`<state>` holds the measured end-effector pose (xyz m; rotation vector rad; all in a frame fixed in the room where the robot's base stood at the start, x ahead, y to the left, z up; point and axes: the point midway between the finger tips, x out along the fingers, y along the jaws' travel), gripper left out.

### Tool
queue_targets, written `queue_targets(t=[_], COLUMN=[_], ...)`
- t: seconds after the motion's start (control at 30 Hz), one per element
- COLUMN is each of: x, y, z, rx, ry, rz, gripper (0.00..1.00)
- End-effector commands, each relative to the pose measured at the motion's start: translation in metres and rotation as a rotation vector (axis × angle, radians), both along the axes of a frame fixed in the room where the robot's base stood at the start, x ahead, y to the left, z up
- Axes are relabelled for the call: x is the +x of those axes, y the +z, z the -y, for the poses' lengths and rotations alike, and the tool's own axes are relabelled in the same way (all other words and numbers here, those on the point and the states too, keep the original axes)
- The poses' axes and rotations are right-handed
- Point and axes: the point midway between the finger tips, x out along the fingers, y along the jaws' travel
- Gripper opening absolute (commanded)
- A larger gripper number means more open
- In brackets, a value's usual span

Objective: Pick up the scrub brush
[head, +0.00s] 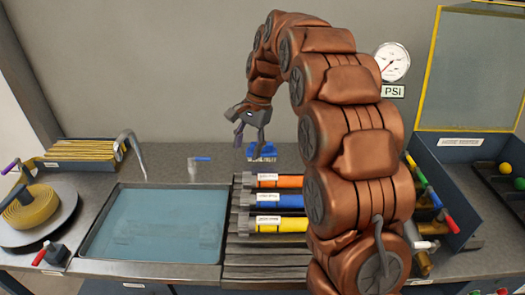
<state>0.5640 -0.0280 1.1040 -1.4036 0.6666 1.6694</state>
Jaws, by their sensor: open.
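My gripper (250,138) is open and points down above the counter, close to the brush. One finger overlaps the brush's upper left part in the picture. I cannot tell whether they touch. Nothing shows between the fingers.
A water-filled sink (155,228) with a faucet (131,150) lies to the left. Orange, blue and yellow cylinders (280,203) lie on a dark rack in front of the brush. A pressure gauge (391,61) hangs on the wall.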

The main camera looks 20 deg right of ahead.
Motion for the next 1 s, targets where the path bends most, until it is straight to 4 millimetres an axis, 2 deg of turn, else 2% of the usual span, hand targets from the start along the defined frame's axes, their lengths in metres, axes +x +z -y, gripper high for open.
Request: queue_targets(t=[0.03, 0.2, 0.5, 0.8, 1.0], x=[0.014, 0.054, 0.113, 0.158, 0.180], y=[0.000, -0.003, -0.019, -0.041, -0.062], z=[0.006, 0.022, 0.055, 0.091, 0.115], rx=[0.007, 0.029, 0.068, 0.104, 0.125], ry=[-0.036, -0.160, -0.370, -0.572, -0.702], rz=[-0.005, -0.010, -0.040, -0.067, -0.089], gripper=[0.56, 0.56, 0.56, 0.56, 0.56])
